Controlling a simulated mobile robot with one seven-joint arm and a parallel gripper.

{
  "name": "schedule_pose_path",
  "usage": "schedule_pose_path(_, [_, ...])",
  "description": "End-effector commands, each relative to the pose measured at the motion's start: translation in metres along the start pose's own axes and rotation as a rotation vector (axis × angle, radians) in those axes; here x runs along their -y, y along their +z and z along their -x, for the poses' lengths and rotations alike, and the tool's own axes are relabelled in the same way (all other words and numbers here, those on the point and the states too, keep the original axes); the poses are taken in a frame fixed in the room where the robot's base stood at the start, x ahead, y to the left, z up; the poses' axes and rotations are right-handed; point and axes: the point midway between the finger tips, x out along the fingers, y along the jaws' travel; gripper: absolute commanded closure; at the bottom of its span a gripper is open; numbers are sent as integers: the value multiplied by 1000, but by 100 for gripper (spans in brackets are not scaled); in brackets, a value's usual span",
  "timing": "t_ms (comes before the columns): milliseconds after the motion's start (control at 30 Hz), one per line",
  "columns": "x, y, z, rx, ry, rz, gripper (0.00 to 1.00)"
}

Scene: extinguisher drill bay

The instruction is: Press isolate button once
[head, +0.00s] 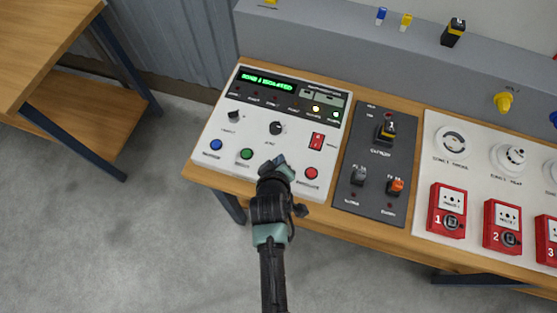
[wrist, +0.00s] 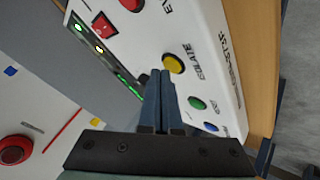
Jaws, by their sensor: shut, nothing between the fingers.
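The isolate button is a yellow round button (wrist: 173,64) on the white control panel (wrist: 195,40); the lettering beside it is partly hidden. In the head view my gripper covers the spot between the green and red buttons, and no yellow button shows there. My gripper (head: 274,162) is shut and empty over the panel's front part. In the wrist view its fingertips (wrist: 162,73) appear right beside the yellow button; I cannot tell whether they touch it. The green display (head: 267,81) seems to read "ZONE 1 ISOLATED". An amber light (head: 316,108) and a green light (head: 337,115) are lit.
Near my gripper are a green button (head: 246,154), a blue button (head: 215,145) and a red button (head: 311,173). A red rocker switch (head: 317,141) sits behind. A dark switch panel (head: 375,160) and red call points (head: 447,211) stand to the right.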

Motion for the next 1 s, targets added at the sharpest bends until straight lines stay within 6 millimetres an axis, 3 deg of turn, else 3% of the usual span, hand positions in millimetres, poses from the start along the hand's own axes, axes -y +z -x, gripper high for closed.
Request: schedule_pose_path(1000, [5,5,-6,1,0,0,100])
